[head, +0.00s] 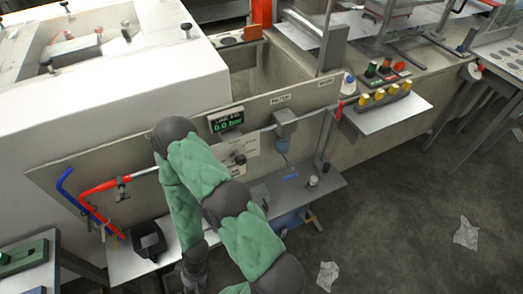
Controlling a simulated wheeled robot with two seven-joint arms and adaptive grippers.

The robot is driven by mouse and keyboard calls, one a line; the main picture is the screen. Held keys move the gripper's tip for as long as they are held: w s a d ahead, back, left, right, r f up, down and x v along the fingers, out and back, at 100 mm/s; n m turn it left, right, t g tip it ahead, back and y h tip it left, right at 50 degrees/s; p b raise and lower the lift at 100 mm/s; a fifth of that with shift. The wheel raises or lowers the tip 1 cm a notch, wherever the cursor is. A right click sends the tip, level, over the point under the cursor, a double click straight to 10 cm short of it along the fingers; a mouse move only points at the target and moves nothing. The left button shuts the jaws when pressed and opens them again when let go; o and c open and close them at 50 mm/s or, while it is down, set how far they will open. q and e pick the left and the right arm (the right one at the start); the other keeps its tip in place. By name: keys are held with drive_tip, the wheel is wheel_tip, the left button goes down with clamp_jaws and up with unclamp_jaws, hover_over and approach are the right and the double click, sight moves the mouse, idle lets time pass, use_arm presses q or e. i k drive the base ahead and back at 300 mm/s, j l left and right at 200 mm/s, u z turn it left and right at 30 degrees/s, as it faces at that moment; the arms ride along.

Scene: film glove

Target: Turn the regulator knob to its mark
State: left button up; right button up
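The regulator knob (238,159) is a small dark knob on a pale plate on the upright panel, just right of my green-sleeved arm, which partly covers that area. Its mark is too small to make out. The display (226,120) above it reads 0.0 bar in green. One arm of mine, apparently the right, rises from the bottom edge and folds back down left of the knob. The dark end of that arm (194,268) is low in the picture, apart from the knob; its fingers cannot be made out. My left gripper is not in view.
A filter unit (285,127) is right of the display. A shelf (325,185) runs below. Yellow knobs (379,94) stand farther right.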

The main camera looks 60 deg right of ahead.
sight(241, 159)
drive_tip(key=z, duration=1.85)
drive_tip(key=l, duration=0.15)
